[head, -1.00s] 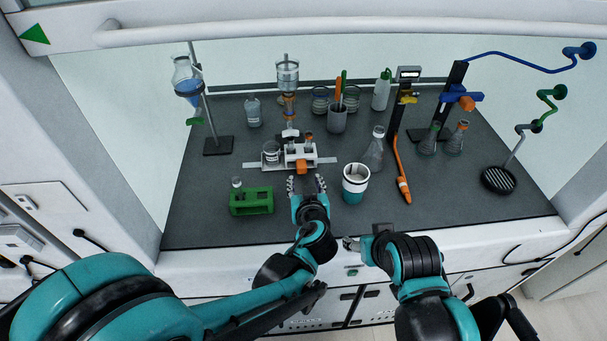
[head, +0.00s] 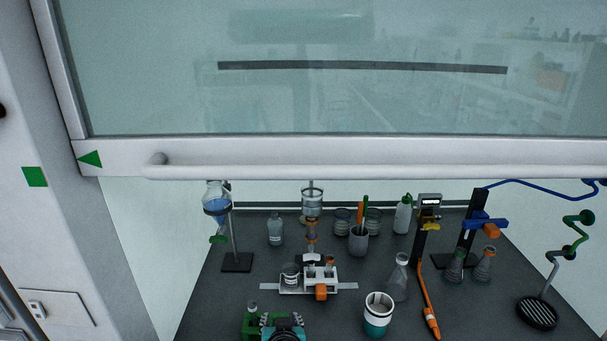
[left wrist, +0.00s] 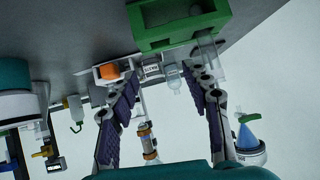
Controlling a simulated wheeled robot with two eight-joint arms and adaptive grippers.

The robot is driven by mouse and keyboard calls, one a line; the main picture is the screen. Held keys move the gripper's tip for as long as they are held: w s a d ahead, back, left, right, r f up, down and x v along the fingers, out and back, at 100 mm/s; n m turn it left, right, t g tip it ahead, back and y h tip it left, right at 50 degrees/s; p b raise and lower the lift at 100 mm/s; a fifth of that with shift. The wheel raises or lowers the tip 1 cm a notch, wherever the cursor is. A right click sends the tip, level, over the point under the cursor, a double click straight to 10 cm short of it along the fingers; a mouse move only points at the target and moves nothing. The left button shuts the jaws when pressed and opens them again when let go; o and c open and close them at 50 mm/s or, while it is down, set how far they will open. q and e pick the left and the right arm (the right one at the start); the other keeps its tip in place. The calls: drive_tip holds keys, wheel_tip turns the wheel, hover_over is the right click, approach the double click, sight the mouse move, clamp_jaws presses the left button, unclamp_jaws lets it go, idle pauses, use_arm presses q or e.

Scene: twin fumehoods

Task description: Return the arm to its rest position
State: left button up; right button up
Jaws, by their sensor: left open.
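My left gripper (head: 283,321) shows at the bottom edge of the head view, just right of the green rack (head: 251,325), partly cut off. In the left wrist view its two purple-padded fingers (left wrist: 165,85) stand apart with nothing held between them. The green rack (left wrist: 180,30) appears there beyond the fingertips, with a clear vial by it. Whether a finger touches the rack or vial cannot be told. My right arm and gripper are out of view.
A white stand with an orange block (head: 321,291) is behind the gripper. A teal-and-white cup (head: 378,316) stands to the right, near a flask (head: 399,280). A stand with a blue-filled funnel (head: 216,205) is at the left. The raised sash handle (head: 380,171) crosses above.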

use_arm(q)
drive_tip(key=s+a+g+h, duration=0.1)
drive_tip(key=s+a+g, duration=0.3)
drive_tip(key=s+a, duration=0.9)
drive_tip(key=shift+s+f, duration=0.45)
drive_tip(key=shift+s, duration=0.75)
